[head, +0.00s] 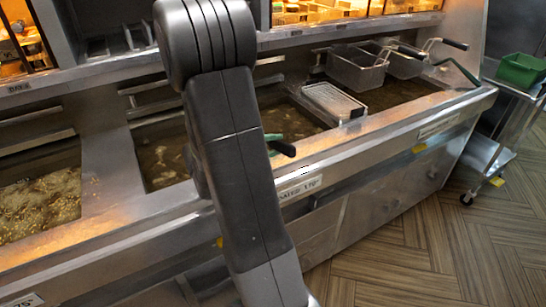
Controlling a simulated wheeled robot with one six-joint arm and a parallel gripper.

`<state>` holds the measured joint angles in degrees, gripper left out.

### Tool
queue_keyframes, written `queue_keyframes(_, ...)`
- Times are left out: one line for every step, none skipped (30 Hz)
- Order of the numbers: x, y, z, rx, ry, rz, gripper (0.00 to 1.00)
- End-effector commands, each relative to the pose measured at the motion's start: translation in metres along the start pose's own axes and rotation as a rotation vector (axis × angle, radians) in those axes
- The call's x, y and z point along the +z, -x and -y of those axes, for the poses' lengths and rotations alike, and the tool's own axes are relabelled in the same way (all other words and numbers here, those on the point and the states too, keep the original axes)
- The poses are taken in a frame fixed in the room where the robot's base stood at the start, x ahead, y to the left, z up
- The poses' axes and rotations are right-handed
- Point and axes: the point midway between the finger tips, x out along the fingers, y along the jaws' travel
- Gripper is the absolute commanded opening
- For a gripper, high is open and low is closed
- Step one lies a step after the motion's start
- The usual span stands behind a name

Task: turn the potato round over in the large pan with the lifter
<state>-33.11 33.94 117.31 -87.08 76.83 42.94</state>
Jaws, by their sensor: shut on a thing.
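My arm crosses the middle of the view, and its end is hidden or out of view, so I cannot see my gripper. I can make out no potato round, large pan or lifter. A dark handle tip (283,148) and a green piece (272,137) stick out just right of my arm above the range's front edge; I cannot tell what they belong to.
Oil vats lie along the steel range, with bubbling food in the left vat (40,205) and pieces in the middle vat (160,165). Wire baskets (357,70) and a perforated tray (333,101) sit right. A cart with a green bin (521,70) stands far right. The floor (440,240) is clear.

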Motion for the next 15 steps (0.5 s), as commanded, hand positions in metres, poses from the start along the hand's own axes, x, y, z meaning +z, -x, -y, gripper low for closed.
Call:
queue_keyframes(-0.0020,-0.0018,0.0062,0.025,0.000,-0.001,0.00)
queue_keyframes(-0.0019,-0.0018,0.0058,0.041,0.002,0.000,0.00)
queue_keyframes(-0.0018,-0.0019,0.0058,0.060,0.004,0.000,0.00)
queue_keyframes(-0.0019,-0.0018,0.0057,0.076,0.006,0.000,0.00)
queue_keyframes(-0.0016,-0.0018,0.0057,0.091,0.008,0.001,0.00)
queue_keyframes(-0.0018,-0.0017,0.0056,0.112,0.010,0.000,0.00)
queue_keyframes(-0.0016,-0.0020,0.0053,0.128,0.012,0.001,0.00)
queue_keyframes(-0.0014,-0.0021,0.0050,0.144,0.014,0.001,0.00)
queue_keyframes(-0.0015,-0.0022,0.0048,0.165,0.016,0.001,0.00)
queue_keyframes(-0.0014,-0.0021,0.0046,0.181,0.018,0.001,0.00)
queue_keyframes(-0.0015,-0.0019,0.0044,0.198,0.020,0.002,0.00)
queue_keyframes(-0.0016,-0.0020,0.0044,0.218,0.023,0.002,0.00)
queue_keyframes(-0.0016,-0.0021,0.0041,0.236,0.026,0.002,0.00)
queue_keyframes(-0.0015,-0.0021,0.0037,0.253,0.028,0.002,0.00)
queue_keyframes(-0.0015,-0.0020,0.0036,0.275,0.030,0.001,0.00)
